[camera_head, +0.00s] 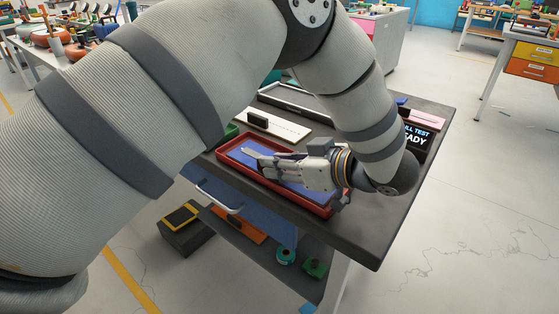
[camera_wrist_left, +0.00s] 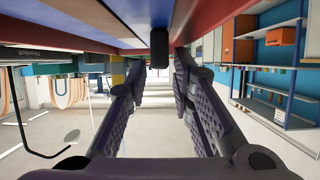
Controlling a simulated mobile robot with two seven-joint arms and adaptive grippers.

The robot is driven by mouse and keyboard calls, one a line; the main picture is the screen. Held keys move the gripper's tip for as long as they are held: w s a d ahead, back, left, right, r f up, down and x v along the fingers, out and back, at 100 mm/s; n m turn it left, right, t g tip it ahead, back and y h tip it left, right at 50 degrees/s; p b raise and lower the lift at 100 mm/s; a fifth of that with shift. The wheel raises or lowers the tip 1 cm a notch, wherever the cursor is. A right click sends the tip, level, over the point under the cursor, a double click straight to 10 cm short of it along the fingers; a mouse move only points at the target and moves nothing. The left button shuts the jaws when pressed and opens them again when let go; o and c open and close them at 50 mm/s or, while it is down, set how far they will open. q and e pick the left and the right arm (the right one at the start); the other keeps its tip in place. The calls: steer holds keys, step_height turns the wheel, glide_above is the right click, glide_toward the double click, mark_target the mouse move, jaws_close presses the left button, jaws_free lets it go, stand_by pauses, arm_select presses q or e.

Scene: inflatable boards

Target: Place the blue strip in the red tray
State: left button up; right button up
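The red tray (camera_head: 262,181) lies on the dark table top. The blue strip (camera_head: 297,190) lies inside it, within the tray's rim, partly hidden by my left gripper. My left gripper (camera_head: 252,158) is over the tray, pointing left. In the left wrist view my left gripper (camera_wrist_left: 160,62) has its two fingers spread apart. A small black block (camera_wrist_left: 159,48) shows between the fingertips with gaps on both sides. It hangs from the upper edge of that upside-down view; I cannot tell which board it belongs to. My right gripper is not in view.
A white board with a black handle (camera_head: 258,119) lies behind the tray. A grey-framed tray (camera_head: 290,103) is farther back. A dark display (camera_head: 418,138) stands at the table's right side. The table's front right corner is clear. A lower shelf holds several small items.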

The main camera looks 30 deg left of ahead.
arm_select(q)
steer(key=shift+f, duration=0.1)
steer(key=shift+r, duration=0.2)
steer(key=w+v, duration=0.1)
steer(key=v, duration=1.1)
steer(key=shift+s+r+b, duration=0.3)
steer(key=shift+s+r, duration=0.15)
